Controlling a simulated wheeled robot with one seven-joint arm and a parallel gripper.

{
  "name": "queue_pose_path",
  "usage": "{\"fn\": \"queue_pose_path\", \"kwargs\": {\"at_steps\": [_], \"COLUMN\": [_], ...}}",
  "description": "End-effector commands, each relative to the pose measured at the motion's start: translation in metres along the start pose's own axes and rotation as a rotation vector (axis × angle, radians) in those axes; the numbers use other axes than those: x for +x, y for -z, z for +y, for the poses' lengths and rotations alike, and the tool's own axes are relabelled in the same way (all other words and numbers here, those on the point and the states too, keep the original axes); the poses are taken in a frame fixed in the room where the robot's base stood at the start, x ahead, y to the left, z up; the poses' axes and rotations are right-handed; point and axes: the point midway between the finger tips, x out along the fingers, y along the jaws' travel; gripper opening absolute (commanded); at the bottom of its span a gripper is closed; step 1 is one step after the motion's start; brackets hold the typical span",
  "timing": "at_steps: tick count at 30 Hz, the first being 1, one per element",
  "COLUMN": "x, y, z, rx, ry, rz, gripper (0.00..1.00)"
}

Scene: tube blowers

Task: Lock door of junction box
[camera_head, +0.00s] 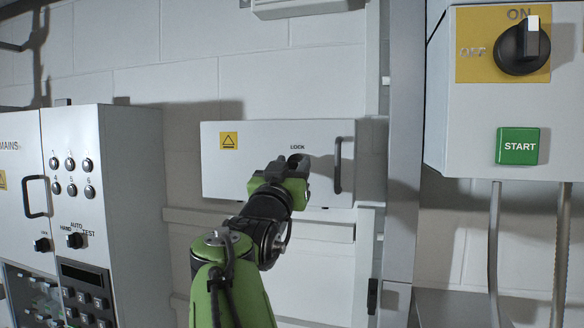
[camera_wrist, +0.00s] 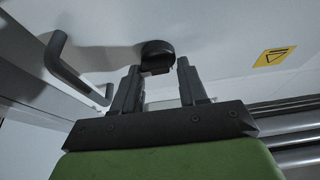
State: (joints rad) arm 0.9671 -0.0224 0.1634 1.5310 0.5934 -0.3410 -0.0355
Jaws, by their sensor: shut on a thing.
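The junction box (camera_head: 260,165) is a pale grey wall box with its door closed flat, a yellow warning sticker (camera_head: 228,140) and a "LOCK" label. A black vertical handle (camera_head: 338,165) is on the door's right side. The handle also shows in the wrist view (camera_wrist: 66,68). My gripper (camera_head: 298,166) is at the door just below the "LOCK" label. In the wrist view the black round lock knob (camera_wrist: 157,50) sits between the tips of my gripper (camera_wrist: 156,75), which is shut on it. In the head view my fingers largely hide the knob.
A control cabinet (camera_head: 130,200) with buttons and knobs stands at the left. At the right a grey post (camera_head: 404,150) stands beside a panel with a black ON/OFF switch (camera_head: 522,48) and a green START button (camera_head: 517,146). Conduits (camera_head: 493,240) run below that panel.

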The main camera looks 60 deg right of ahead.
Motion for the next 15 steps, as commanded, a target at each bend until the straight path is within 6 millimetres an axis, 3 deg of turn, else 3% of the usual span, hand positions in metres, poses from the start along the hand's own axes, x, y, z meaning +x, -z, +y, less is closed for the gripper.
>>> {"fn": "queue_pose_path", "kwargs": {"at_steps": [15], "x": [0.0008], "y": [0.0005], "z": [0.0055], "rx": [-0.196], "ry": [0.068], "rz": [-0.002], "gripper": [0.12]}}
